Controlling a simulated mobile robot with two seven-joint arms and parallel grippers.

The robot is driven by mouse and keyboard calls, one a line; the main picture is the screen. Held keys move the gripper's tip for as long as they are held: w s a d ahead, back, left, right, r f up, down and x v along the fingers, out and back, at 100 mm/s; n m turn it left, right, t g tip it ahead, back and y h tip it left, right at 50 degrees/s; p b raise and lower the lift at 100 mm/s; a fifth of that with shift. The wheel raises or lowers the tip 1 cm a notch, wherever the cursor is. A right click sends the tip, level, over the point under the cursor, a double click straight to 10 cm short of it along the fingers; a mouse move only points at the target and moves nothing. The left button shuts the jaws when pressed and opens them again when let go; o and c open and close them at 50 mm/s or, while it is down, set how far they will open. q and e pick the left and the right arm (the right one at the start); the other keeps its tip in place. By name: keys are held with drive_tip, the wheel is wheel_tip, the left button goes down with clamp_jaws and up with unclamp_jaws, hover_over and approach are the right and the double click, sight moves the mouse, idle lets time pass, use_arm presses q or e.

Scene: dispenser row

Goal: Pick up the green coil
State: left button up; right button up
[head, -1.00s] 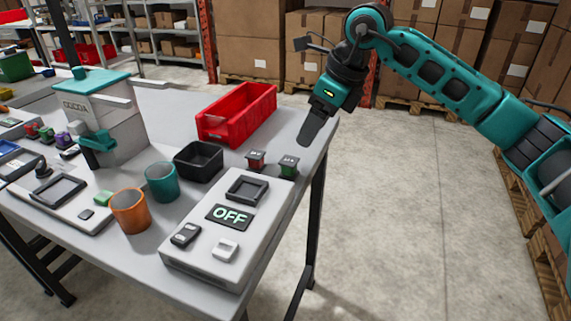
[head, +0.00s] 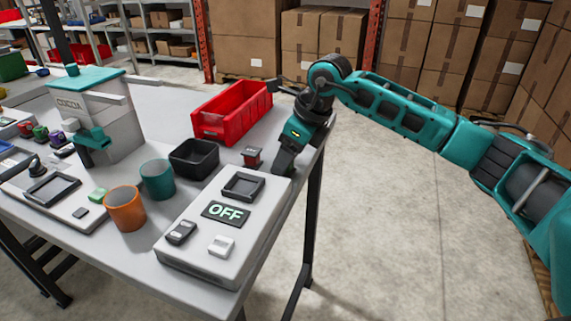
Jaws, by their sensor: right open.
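My right gripper (head: 284,168) is open and points down at the table's right edge, just behind the white device with the OFF display. The green coil is hidden behind or between its fingers; I cannot tell which. A similar coil with a red body (head: 252,157) stands upright just left of the gripper, apart from it. My left gripper is not in view.
The white device (head: 195,257) stands in front of the gripper. A black bin (head: 194,160) and a red bin (head: 232,112) are to the left. Teal (head: 158,180) and orange (head: 125,209) cups stand nearer the cocoa dispenser (head: 110,120). Floor is clear right of the table.

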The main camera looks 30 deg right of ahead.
drive_tip(key=c, duration=1.1)
drive_tip(key=shift+r, duration=0.15)
